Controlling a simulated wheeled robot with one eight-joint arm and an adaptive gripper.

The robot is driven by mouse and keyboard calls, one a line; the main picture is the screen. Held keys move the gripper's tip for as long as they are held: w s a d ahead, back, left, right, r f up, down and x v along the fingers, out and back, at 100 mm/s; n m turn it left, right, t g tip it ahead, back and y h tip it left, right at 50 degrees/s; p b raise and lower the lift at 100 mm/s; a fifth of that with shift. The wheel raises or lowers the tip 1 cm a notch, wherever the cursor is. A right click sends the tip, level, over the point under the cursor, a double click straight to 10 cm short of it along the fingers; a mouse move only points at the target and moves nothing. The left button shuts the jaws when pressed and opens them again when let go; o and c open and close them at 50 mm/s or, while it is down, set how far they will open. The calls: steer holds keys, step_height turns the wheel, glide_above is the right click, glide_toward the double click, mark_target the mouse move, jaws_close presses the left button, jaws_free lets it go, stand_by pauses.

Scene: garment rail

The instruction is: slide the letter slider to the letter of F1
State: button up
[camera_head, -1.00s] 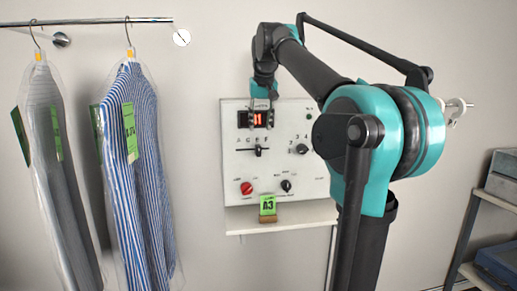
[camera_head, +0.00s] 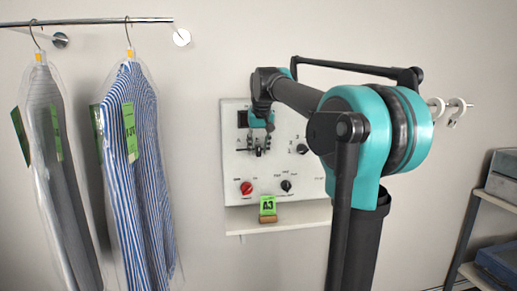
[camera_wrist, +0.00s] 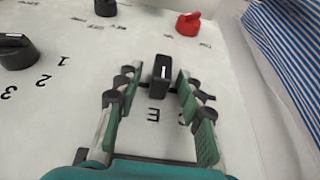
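The letter slider's black knob (camera_wrist: 161,70) stands up from the white panel (camera_head: 232,170) in the wrist view, close to the printed letter E (camera_wrist: 153,114). My gripper (camera_wrist: 157,79) is open, with one finger on each side of the knob and visible gaps between. Another letter is partly hidden by the right finger, and I see no F in the wrist view. In the head view my gripper (camera_head: 259,149) is at the slider on the panel and hides most of the slider and its letters.
A number dial (camera_wrist: 17,52) is at the left of the wrist view. Below the slider in the head view are a red knob (camera_head: 246,188) and a black knob (camera_head: 286,186). A green A3 tag (camera_head: 268,206) stands on the shelf (camera_head: 300,217). Bagged garments (camera_head: 135,170) hang at left.

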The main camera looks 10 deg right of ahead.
jaws_close()
steer(key=shift+d, duration=1.9)
jaws_free()
steer(key=shift+d, duration=0.15)
steer(key=v, duration=1.2)
